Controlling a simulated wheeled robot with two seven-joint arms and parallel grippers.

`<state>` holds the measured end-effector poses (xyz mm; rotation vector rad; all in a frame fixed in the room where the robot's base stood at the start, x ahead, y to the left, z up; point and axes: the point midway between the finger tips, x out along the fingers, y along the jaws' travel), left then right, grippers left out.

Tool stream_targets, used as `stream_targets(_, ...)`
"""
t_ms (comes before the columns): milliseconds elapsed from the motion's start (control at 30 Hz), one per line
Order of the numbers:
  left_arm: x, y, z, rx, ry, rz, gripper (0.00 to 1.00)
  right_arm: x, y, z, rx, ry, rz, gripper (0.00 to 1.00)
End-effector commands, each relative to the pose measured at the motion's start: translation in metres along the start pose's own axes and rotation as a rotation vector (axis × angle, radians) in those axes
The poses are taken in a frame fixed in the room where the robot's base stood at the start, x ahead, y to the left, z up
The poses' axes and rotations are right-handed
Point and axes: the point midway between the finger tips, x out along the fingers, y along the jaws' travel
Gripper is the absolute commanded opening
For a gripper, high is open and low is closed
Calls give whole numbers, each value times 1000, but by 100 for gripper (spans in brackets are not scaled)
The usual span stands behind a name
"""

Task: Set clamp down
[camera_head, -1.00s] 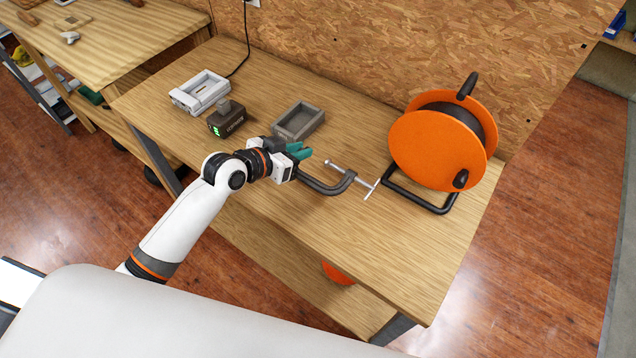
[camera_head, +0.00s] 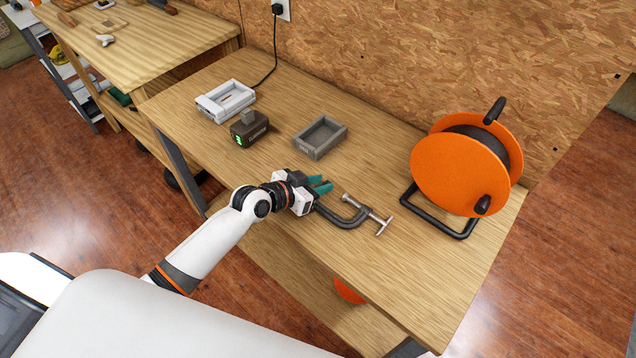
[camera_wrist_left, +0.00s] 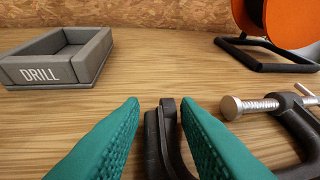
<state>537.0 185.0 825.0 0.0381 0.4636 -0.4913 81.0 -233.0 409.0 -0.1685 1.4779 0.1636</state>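The dark grey C-clamp (camera_head: 345,218) with a silver screw and cross handle is at the front part of the wooden workbench, apparently lying on its top. My left gripper (camera_head: 321,186) is at its left end, with two teal fingers spread. In the left wrist view the fingers (camera_wrist_left: 160,108) stand apart on both sides of a dark part of the clamp (camera_wrist_left: 167,135), with a narrow gap visible beside it. The clamp's screw (camera_wrist_left: 255,104) shows at the right there. My right gripper is not in view.
A grey tray marked DRILL (camera_head: 320,153) lies behind the gripper. A battery (camera_head: 249,129) and a white charger (camera_head: 225,103) stand farther left. An orange cable reel (camera_head: 455,175) on a black stand is to the right. The bench (camera_head: 420,270) is clear in front of the reel.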

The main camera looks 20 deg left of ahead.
Motion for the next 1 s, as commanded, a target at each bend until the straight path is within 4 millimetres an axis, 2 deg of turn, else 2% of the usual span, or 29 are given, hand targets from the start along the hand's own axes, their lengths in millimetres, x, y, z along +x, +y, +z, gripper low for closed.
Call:
stream_targets(100,0,0,0,0,0,0,43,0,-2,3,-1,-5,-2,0)
stream_targets(367,-1,0,2,0,0,0,43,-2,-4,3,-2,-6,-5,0)
stream_targets(467,-7,0,2,1,1,1,43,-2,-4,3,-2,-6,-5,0)
stream_targets(567,-22,0,1,3,2,1,43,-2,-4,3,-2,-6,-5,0)
stream_targets(900,-93,-1,1,4,4,-2,43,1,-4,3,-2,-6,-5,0)
stream_targets(1000,-108,0,1,2,3,0,43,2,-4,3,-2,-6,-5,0)
